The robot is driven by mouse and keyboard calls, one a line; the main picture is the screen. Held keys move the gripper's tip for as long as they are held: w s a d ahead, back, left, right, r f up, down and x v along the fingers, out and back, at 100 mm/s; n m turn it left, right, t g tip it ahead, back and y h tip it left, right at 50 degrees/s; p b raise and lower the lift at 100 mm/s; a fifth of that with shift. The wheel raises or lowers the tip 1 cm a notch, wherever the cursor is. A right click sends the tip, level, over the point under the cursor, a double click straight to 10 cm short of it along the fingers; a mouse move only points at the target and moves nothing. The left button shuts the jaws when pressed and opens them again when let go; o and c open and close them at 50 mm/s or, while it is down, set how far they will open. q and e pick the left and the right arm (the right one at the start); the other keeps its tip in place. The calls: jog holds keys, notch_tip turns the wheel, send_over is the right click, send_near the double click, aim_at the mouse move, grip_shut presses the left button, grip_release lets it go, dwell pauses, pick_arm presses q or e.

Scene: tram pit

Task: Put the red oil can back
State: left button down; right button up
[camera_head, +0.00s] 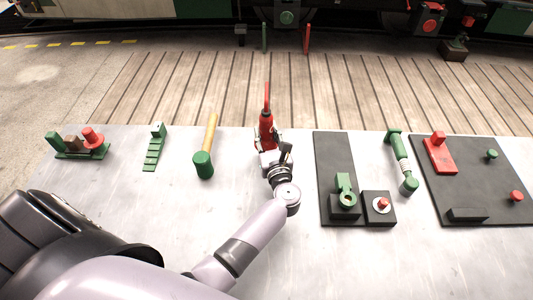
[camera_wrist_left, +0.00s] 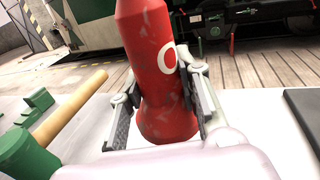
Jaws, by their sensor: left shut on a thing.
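The red oil can (camera_head: 266,130) stands near the far edge of the pale metal table, with its thin spout pointing up and away. My left gripper (camera_head: 268,148) is shut around the can's body from the near side. In the left wrist view the red can (camera_wrist_left: 152,60) fills the middle, slightly tilted, with part of a white letter on it. The fingers of the left gripper (camera_wrist_left: 160,110) lie on both sides of its lower body. Whether its base touches the table I cannot tell. My right gripper is not in view.
A green-headed mallet (camera_head: 204,162) and a green stepped block (camera_head: 155,148) lie left of the can. A black board (camera_head: 335,155) with green parts, a green cylinder tool (camera_head: 400,158) and a larger dark board (camera_head: 480,185) are right. Bare table (camera_head: 110,205) shows at left.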

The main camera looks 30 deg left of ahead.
aim_at(267, 145)
pick_arm(q)
jog(key=shift+f, duration=0.65)
notch_tip(267, 145, down, 3)
jog(key=b, duration=0.3)
jog(key=shift+f, duration=0.15)
jog(key=shift+f+b, duration=0.2)
jog(key=shift+b, duration=0.1)
jog(key=shift+r, duration=0.1)
jog(key=shift+f, duration=0.25)
jog(key=c, duration=1.2)
grip_release()
